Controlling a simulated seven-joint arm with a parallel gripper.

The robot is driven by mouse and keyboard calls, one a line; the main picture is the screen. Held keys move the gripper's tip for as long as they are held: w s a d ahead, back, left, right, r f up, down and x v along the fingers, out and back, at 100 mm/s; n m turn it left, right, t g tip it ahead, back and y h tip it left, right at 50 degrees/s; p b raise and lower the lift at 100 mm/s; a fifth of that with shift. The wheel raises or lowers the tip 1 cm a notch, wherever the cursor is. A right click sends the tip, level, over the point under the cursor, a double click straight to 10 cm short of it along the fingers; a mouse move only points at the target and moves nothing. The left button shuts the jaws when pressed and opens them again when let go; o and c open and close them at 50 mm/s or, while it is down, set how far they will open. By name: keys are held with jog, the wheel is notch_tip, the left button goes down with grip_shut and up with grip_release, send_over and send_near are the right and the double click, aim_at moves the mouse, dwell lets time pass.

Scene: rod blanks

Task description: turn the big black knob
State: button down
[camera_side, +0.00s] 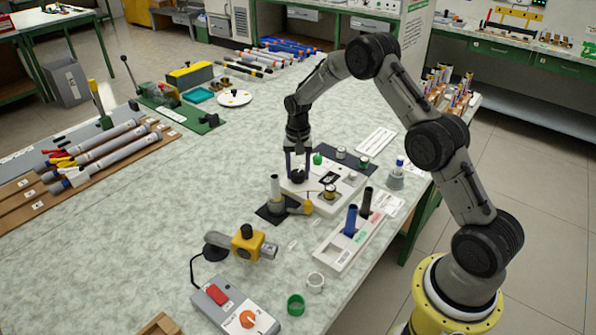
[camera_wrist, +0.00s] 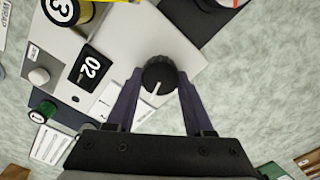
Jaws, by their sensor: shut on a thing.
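The big black knob (camera_wrist: 157,74) has ridged sides and a white pointer line. It sits on a light-grey device panel (camera_wrist: 115,45). My gripper (camera_wrist: 158,84) points down over the panel, with one dark finger on each side of the knob, shut on it. The pointer line shows towards the lower part of the wrist view. A small black display (camera_wrist: 88,66) beside the knob reads "02". In the side view my gripper (camera_side: 298,172) reaches down to the knob (camera_side: 298,177) at the left part of the device; the fingers partly hide it.
A yellow-banded cylinder marked 3 (camera_wrist: 68,10) stands on the device near the knob. A grey cylinder on a black base (camera_side: 275,190) stands close in front. A white rack with blue and dark rods (camera_side: 340,243) is to the right. Open tabletop (camera_side: 200,165) lies left.

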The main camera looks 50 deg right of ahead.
aim_at(298, 172)
jog(key=shift+n, duration=2)
jog(key=shift+c, duration=1.4)
grip_release()
jog(key=shift+r, duration=0.1)
notch_tip(298, 172, up, 14)
